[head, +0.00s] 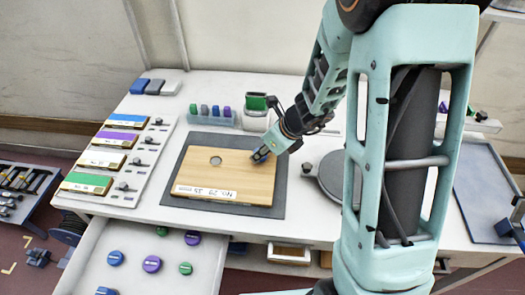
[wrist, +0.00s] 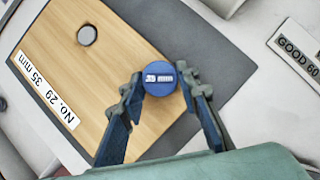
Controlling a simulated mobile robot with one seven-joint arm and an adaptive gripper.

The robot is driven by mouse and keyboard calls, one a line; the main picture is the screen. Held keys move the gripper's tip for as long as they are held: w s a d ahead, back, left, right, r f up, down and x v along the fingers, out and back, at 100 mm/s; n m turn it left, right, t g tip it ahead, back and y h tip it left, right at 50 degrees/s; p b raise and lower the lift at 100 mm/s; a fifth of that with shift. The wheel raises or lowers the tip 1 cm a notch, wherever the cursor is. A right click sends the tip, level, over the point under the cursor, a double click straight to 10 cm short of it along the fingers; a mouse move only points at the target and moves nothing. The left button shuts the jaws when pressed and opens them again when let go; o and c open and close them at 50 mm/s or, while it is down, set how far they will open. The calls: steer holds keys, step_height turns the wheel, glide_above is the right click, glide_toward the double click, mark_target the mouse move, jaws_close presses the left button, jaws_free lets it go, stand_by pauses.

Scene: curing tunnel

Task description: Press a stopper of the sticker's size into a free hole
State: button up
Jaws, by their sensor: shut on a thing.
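A wooden board (head: 235,178) lies on a dark mat; its sticker (wrist: 45,92) reads "No. 29 35 mm". A round grey hole (wrist: 87,35) shows in it, also in the head view (head: 215,160). My gripper (wrist: 161,85) is shut on a blue stopper (wrist: 158,77), its labelled top facing the wrist camera. The label ends in "mm"; its digits are blurred. My gripper (head: 261,156) is over the board's right part in the head view, where the stopper is hard to make out. The surface under the stopper is hidden.
An open drawer (head: 205,268) at the front holds several blue, purple and green stoppers. A rack of coloured-label boards (head: 137,170) stands left. A round grey plate (head: 331,175) is right of the mat. A "GOOD 60" label (wrist: 295,55) shows in the wrist view.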

steer(key=shift+f, duration=0.25)
steer(key=o, duration=1.5)
steer(key=shift+r, duration=0.15)
steer(key=shift+r+p, duration=3.2)
steer(key=shift+r, duration=0.2)
